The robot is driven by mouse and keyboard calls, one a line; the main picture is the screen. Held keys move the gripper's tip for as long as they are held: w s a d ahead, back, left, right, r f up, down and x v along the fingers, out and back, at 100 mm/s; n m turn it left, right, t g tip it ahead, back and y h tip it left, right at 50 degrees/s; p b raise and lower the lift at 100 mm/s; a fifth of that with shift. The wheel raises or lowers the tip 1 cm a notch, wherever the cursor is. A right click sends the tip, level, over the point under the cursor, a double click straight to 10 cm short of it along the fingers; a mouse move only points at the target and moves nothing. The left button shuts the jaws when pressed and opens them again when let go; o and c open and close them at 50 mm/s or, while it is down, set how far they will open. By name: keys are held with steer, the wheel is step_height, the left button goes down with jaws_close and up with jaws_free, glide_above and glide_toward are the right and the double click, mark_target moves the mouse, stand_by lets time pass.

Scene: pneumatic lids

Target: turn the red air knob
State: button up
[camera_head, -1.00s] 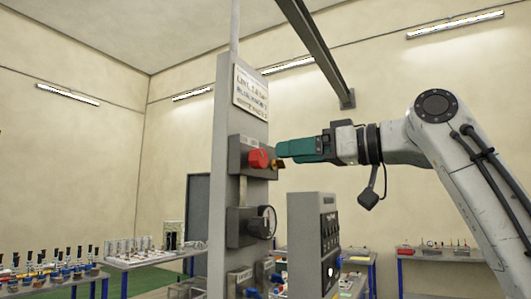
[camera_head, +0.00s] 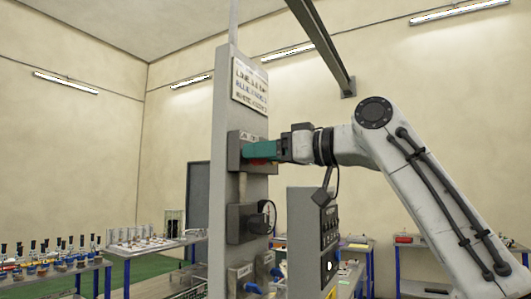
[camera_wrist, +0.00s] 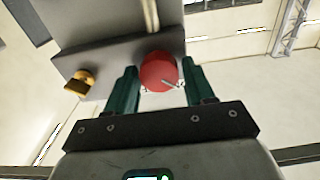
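The red air knob (camera_wrist: 159,72) is round with a pale pointer mark. It sits on a grey box on the tall grey column (camera_head: 226,110). In the wrist view my gripper (camera_wrist: 160,80) is open, its two green fingers on either side of the knob with gaps showing. In the head view my gripper (camera_head: 252,151) is in front of the box and hides most of the knob; a bit of red shows below the fingers. I cannot tell whether a finger touches the knob.
A yellow knob (camera_wrist: 80,83) sits on the same box beside the red one. A grey control cabinet (camera_head: 301,240) stands under my arm. A sign (camera_head: 249,87) hangs above. Benches with parts (camera_head: 150,246) stand at left.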

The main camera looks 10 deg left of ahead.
steer(key=c, duration=0.7)
steer(key=shift+c, duration=0.2)
steer(key=shift+m+p, duration=0.3)
steer(key=shift+w+d+f+m+p, duration=0.1)
steer(key=shift+m+p, duration=1.45)
steer(key=shift+m, duration=2.75)
steer(key=shift+w+d+f+m+p, duration=0.1)
steer(key=shift+m+p, duration=1.45)
steer(key=shift+m, duration=2.75)
steer(key=o, duration=1.1)
steer(key=shift+a, duration=0.1)
steer(key=shift+c, duration=0.2)
